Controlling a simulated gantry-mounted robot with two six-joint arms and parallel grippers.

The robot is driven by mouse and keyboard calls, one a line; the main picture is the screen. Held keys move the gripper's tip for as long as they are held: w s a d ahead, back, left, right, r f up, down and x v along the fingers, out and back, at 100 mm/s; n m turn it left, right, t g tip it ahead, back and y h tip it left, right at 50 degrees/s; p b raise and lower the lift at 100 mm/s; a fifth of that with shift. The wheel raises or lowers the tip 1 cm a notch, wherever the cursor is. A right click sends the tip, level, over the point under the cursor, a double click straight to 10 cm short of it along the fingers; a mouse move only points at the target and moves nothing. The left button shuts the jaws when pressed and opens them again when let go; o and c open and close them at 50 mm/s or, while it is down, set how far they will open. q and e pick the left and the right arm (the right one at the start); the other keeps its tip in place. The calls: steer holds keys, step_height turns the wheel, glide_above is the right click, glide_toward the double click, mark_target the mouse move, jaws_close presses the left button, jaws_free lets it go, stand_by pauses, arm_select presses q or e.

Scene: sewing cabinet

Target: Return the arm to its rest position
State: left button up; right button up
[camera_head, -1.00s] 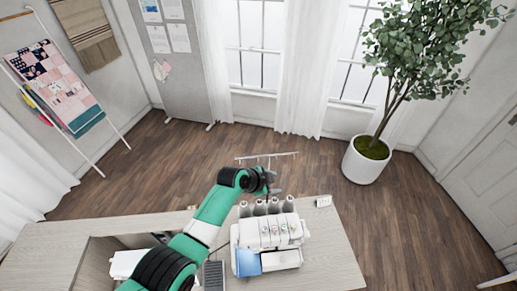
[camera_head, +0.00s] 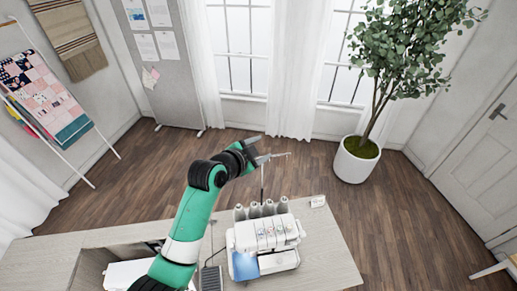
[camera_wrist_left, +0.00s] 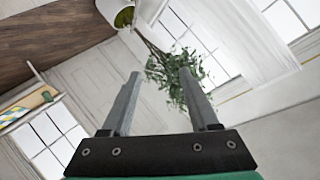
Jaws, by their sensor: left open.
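My left arm is green and black and reaches up from the bottom of the head view. Its gripper (camera_head: 262,152) is raised above and behind the white serger sewing machine (camera_head: 262,236), in front of its thread stand. In the left wrist view the two grey fingers (camera_wrist_left: 158,95) stand apart with nothing between them. Behind them show only the tilted room, the plant and windows. My right arm is not in view.
The serger with several thread cones stands on the pale wooden cabinet top (camera_head: 325,250). A small white item (camera_head: 318,201) lies at its back edge. A potted tree (camera_head: 356,160) stands on the floor beyond. The tabletop right of the serger is clear.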

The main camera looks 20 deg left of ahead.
arm_select(q)
steer(key=s+r+n+t, duration=0.1)
steer(key=s+r+t, duration=0.35)
steer(key=r, duration=0.85)
steer(key=s+r+n+t, duration=0.1)
steer(key=s+r+t, duration=0.35)
steer(key=r, duration=0.95)
steer(key=s+a+r+n+t, duration=0.1)
steer(key=s+r+n+t, duration=0.2)
steer(key=s+r, duration=0.3)
steer(key=s+r+n+t+y, duration=0.1)
steer(key=s+r+n, duration=0.3)
steer(key=s, duration=0.9)
steer(key=shift+a+r+n+t, duration=0.4)
steer(key=shift+r+t, duration=0.5)
steer(key=shift+r, duration=0.75)
steer(key=shift+s, duration=0.1)
